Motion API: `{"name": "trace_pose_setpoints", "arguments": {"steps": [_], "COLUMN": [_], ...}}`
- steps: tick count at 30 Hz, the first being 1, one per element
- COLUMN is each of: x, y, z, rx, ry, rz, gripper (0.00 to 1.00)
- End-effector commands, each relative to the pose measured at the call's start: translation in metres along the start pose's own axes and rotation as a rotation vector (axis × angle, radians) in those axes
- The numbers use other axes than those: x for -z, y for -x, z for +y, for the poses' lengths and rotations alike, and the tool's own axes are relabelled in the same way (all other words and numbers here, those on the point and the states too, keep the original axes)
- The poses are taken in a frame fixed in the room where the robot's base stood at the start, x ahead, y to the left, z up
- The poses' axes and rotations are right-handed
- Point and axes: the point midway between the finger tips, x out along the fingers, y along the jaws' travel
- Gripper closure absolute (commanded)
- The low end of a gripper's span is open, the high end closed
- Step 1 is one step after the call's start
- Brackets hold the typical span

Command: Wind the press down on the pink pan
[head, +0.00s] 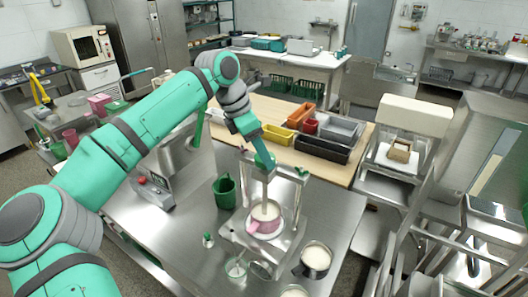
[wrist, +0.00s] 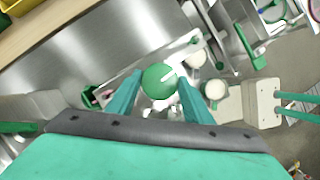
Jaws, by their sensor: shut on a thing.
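The pink pan (head: 264,228) stands under the press on the steel bench, with pale contents inside and its handle toward the left. The press (head: 290,200) is a metal frame with an upright spindle (head: 266,192) above the pan. I cannot tell whether the spindle's lower end touches the contents. My gripper (head: 263,158) is at the top of the press, shut on its round green knob. In the wrist view the green knob (wrist: 160,82) sits between my two fingers (wrist: 158,100). The pan is mostly hidden in the wrist view.
A green mug (head: 225,191) stands left of the press. A pot with white contents (head: 316,260) and a glass beaker (head: 236,268) stand in front. Coloured bins (head: 322,146) sit on the wooden surface behind. A machine with a red button (head: 152,190) stands at left.

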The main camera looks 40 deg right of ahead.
Motion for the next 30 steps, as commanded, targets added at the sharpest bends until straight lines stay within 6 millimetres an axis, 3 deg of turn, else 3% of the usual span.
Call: {"name": "trace_pose_setpoints", "arguments": {"steps": [15, 30], "x": [0.0034, 0.0035], "y": [0.0003, 0.0006], "z": [0.0068, 0.0079], "rx": [0.153, 0.203], "ry": [-0.376, -0.501], "rz": [0.007, 0.007], "gripper": [0.76, 0.76]}}
